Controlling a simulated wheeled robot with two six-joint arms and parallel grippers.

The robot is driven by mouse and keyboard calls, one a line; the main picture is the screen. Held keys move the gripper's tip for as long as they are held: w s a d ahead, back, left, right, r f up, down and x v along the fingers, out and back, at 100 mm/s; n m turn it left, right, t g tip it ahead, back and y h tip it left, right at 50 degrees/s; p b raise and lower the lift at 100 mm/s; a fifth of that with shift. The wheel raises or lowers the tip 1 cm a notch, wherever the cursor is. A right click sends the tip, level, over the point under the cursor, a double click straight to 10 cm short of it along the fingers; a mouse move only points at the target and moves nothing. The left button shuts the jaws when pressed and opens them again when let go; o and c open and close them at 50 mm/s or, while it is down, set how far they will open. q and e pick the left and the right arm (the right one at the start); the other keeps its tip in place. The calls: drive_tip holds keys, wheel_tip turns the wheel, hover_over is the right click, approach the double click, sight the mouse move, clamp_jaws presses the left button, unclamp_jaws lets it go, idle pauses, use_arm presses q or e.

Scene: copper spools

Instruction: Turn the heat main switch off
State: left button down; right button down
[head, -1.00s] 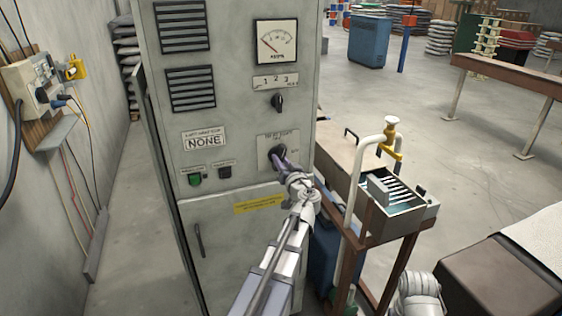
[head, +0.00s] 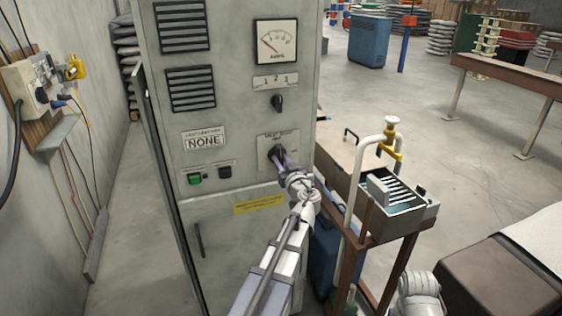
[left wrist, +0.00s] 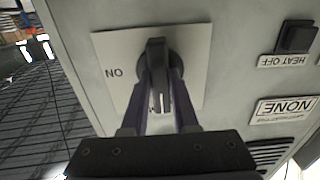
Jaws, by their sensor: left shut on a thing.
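The main switch is a black rotary knob (head: 275,151) on a pale plate (head: 266,158) on the front of the grey cabinet. In the left wrist view the knob (left wrist: 157,58) stands roughly upright in the picture, between the finger ends. The "ON" label (left wrist: 114,72) shows upside down to its left. Another label below the knob is mostly hidden by the fingers. My left gripper (head: 279,157) is shut on the knob; its fingers also show in the left wrist view (left wrist: 160,85). My right gripper is out of view.
A green button (head: 195,180) and a black heat-off button (head: 225,172) sit left of the switch. A smaller selector knob (head: 277,102) and an amps meter (head: 277,42) are above. A brown-framed stand with a metal tray (head: 418,222) is close on the right.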

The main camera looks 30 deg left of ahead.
use_arm(q)
drive_tip(key=c, duration=0.7)
unclamp_jaws()
drive_tip(key=v, duration=0.8)
drive_tip(key=s+d+f+m+g+h, duration=0.3)
drive_tip(key=s+d+f+g+h, duration=0.15)
drive_tip(key=d+f, duration=0.35)
drive_tip(key=s+d+f+m+g+h, duration=0.3)
drive_tip(key=s+d+f, duration=0.3)
drive_tip(key=d+f, duration=0.25)
drive_tip(key=s+d+f+m+g+h, duration=0.1)
drive_tip(key=s+d+m, duration=0.1)
drive_tip(key=s+d, duration=0.2)
drive_tip(key=s+d+f+m+g+h, duration=0.2)
drive_tip(key=s+d+m, duration=0.1)
drive_tip(key=s+d, duration=0.1)
drive_tip(key=s+d+f+m+g+h, duration=0.1)
drive_tip(key=s+d+f+m+h, duration=0.1)
drive_tip(key=s+d, duration=0.2)
drive_tip(key=shift+s+d+f+m, duration=0.15)
drive_tip(key=shift+d+m, duration=0.25)
drive_tip(key=shift+d, duration=0.75)
